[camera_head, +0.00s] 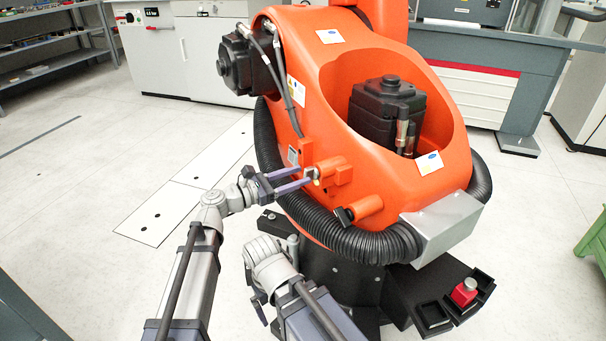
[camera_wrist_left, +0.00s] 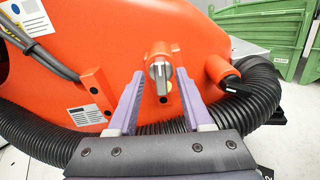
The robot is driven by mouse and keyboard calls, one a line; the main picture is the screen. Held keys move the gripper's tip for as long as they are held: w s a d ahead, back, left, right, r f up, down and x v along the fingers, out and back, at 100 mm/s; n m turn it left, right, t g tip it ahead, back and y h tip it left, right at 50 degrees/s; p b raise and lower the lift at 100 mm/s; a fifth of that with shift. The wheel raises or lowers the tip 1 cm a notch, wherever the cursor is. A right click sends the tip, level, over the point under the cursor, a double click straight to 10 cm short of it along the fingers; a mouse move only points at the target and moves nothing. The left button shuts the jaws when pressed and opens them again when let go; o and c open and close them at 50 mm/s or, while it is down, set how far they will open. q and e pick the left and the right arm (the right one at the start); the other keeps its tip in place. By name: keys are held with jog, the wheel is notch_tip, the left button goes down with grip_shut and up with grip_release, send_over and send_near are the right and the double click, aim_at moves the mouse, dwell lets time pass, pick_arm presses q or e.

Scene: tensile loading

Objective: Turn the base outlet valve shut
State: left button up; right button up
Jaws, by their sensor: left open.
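A small valve with a grey handle (camera_wrist_left: 160,74) sits on an orange boss on the side of the orange robot body (camera_wrist_left: 105,50). In the left wrist view the handle points roughly up and down. My left gripper (camera_head: 303,178) is open, one purple finger on each side of the valve, with gaps showing between fingers and handle. In the head view the valve (camera_head: 312,173) is partly covered by the fingertips. My right arm is low in the head view; its gripper (camera_head: 258,299) is mostly hidden behind the arm.
A second orange fitting with a black end (camera_head: 344,215) sticks out right of the valve. A thick black corrugated hose (camera_head: 370,245) curves below. Green crates (camera_wrist_left: 270,30) are at the back right.

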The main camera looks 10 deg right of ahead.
aim_at(312, 174)
pick_arm(q)
jog(key=shift+x, duration=1.05)
grip_shut()
